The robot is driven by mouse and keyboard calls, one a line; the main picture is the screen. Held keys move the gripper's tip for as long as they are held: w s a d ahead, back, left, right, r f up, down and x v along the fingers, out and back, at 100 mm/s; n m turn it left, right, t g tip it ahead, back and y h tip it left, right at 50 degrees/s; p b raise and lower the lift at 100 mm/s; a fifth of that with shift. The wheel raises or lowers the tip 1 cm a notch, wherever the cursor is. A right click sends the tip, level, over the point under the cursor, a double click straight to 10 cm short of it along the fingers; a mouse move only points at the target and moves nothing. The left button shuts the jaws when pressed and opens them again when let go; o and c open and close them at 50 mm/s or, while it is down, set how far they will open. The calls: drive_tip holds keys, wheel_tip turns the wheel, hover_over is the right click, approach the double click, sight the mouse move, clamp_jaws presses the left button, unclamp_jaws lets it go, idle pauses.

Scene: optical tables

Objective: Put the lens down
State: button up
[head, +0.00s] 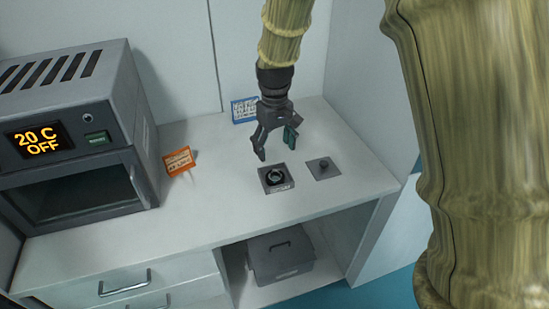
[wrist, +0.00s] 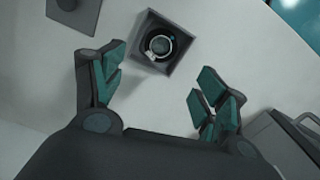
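The lens (head: 275,178) sits in a square dark grey holder (head: 278,188) on the white bench. In the wrist view the lens (wrist: 158,44) is a dark ring with a pale glassy middle, inside the square holder (wrist: 180,68). My gripper (head: 276,152) hangs above the holder, with its fingers spread. In the wrist view my gripper (wrist: 160,95) shows both fingers with teal pads wide apart and nothing between them. The lens lies beyond the fingertips, apart from them.
A grey plate with a dark knob (head: 323,166) lies right of the holder. An oven (head: 75,135) reading 20 C OFF stands at left. An orange sign (head: 179,161) and a blue sign (head: 244,110) stand on the bench (head: 225,215). A grey lidded box (head: 280,262) sits on the shelf below.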

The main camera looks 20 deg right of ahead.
drive_tip(key=shift+r, duration=1.25)
